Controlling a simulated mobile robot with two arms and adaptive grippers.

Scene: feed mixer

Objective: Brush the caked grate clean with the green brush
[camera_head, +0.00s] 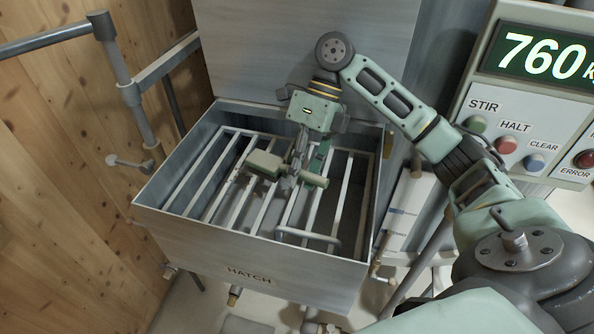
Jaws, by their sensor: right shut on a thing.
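The grate (345,195) is a set of pale parallel bars inside the open metal hatch box. Grey gaps show between its bars; I cannot make out clearly where it is caked. My right gripper (291,178) points down over the middle of the grate and is shut on the green brush (263,163). The brush's block-like part sticks out to the left of the fingers, and another green part shows to their right. The brush is at or just above the bars; I cannot tell whether it touches. My left gripper is not in view.
The hatch box (250,273) has raised walls around the grate, and its lid (300,50) stands open behind. A control panel (525,130) with several buttons and a display reading 760 is at the right. A metal rail (125,90) and a wooden wall (50,200) are at the left.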

